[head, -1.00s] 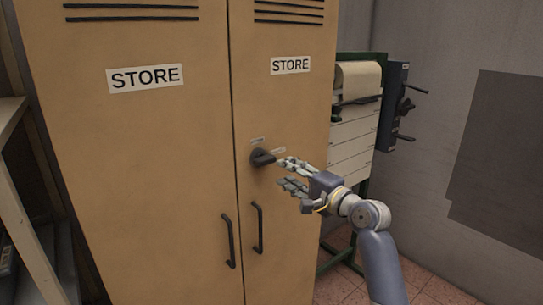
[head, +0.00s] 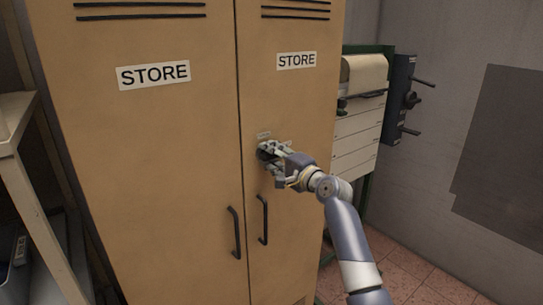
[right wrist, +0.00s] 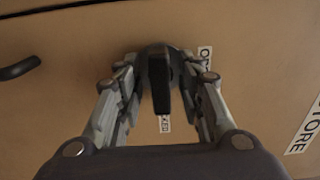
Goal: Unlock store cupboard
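The tan store cupboard (head: 175,130) has two doors, both shut, with a STORE label on each. A black lock knob with a lever (right wrist: 160,85) sits on its right door. In the right wrist view the lever points at a small label (right wrist: 164,123), partly hidden, that seems to end in "KED". A second label (right wrist: 205,57) beside the knob seems to begin with "O". My right gripper (right wrist: 160,75) is at the knob, one finger on each side of the lever, with gaps showing between fingers and lever. In the head view the gripper mostly hides the knob. My left gripper is out of view.
Two black door handles (head: 235,232) (head: 264,220) are below the lock. A green-framed rack (head: 358,130) with a paper roll and pale drawers stands right of the cupboard. A pale shelf unit (head: 28,190) stands at the left.

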